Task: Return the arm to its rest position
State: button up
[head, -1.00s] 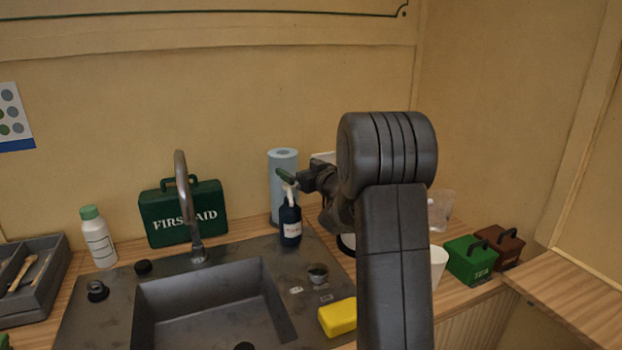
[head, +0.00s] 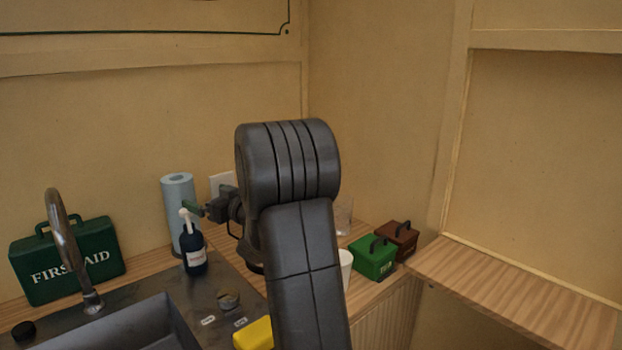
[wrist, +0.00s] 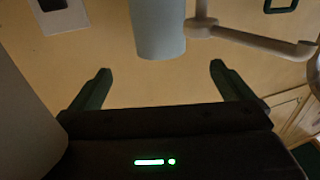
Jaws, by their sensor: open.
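My arm's upper link and round elbow stand in the middle of the head view and hide much of the rest of the arm. My gripper (head: 193,208) points left, with a green fingertip showing close to the white pump of a dark bottle (head: 194,252). In the wrist view my gripper (wrist: 160,82) is open, its two green fingers wide apart with nothing between them. That view looks upside down. A blue paper roll (wrist: 158,25) hangs in from its top edge, beyond the fingers, and it also stands behind the bottle in the head view (head: 178,190).
A sink (head: 130,325) with a grey tap (head: 68,235) and a green first-aid box (head: 70,262) are at left. A yellow sponge (head: 253,334) lies near my arm. A white cup (head: 346,265), green box (head: 373,260) and brown box (head: 400,238) stand right. The right counter (head: 510,290) is bare.

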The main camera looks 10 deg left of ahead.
aim_at(178, 179)
jog(key=p+x, duration=0.2)
jog(key=x, duration=1.1)
jog(key=shift+w+a+p, duration=0.1)
jog(key=shift+a+p, duration=0.3)
jog(key=shift+a, duration=0.05)
jog(key=shift+r+p, duration=0.35)
jog(key=shift+r, duration=0.15)
jog(key=shift+r+p, duration=0.3)
jog(key=shift+r, duration=0.2)
